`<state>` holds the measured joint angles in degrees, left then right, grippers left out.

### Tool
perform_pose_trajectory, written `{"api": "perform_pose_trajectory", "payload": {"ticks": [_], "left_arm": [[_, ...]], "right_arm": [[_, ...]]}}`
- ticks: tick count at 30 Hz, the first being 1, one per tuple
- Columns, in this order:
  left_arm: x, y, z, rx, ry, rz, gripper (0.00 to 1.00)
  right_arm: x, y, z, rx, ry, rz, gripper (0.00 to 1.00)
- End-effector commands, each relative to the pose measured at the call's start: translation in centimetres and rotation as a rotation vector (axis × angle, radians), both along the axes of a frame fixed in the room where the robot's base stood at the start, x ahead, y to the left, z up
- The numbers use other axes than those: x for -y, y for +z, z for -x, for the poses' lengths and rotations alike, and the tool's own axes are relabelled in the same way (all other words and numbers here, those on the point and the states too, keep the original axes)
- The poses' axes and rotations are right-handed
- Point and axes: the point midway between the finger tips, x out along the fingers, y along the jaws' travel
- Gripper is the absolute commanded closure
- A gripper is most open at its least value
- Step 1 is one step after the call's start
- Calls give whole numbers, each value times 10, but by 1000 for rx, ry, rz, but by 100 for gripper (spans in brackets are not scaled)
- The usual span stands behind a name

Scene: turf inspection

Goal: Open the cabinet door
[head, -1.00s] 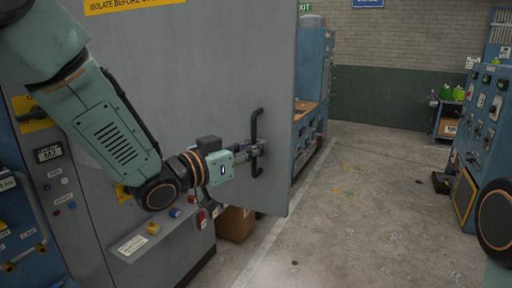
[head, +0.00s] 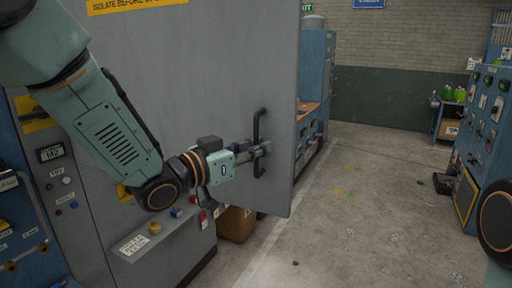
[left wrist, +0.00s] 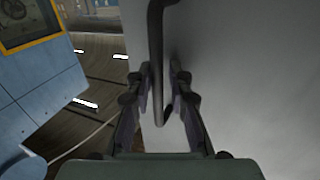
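The grey cabinet door (head: 225,90) fills the left and middle of the head view and stands out at an angle, with its free edge toward the right. Its black bar handle (head: 259,135) is upright near that edge. My left gripper (head: 262,150) is at the handle. In the left wrist view the handle (left wrist: 156,60) runs between the two fingers of my left gripper (left wrist: 161,88). The fingers are apart, and a gap shows between the handle and the right finger. The handle's lower end shows between them. My right gripper is not in view.
A grey panel with buttons and a label (head: 134,245) is below the door at left. A brown box (head: 236,224) sits on the floor behind the door's lower edge. Blue control cabinets (head: 490,130) stand at right. The floor (head: 350,220) between is clear.

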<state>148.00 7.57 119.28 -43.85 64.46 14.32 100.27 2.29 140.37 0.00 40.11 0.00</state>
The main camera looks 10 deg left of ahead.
Motion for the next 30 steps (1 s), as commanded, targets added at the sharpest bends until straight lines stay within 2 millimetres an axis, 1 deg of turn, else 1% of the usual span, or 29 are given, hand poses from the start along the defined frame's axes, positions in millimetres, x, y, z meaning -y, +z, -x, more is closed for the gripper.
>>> {"api": "perform_pose_trajectory", "payload": {"ticks": [4,7,18,30], "left_arm": [[-1,0,2,-1,0,1,81],[-6,0,8,-2,2,3,81],[-32,1,44,-1,2,7,81],[-53,0,71,-2,5,7,81]], "right_arm": [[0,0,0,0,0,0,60],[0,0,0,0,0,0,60],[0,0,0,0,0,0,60],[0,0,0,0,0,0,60]]}}
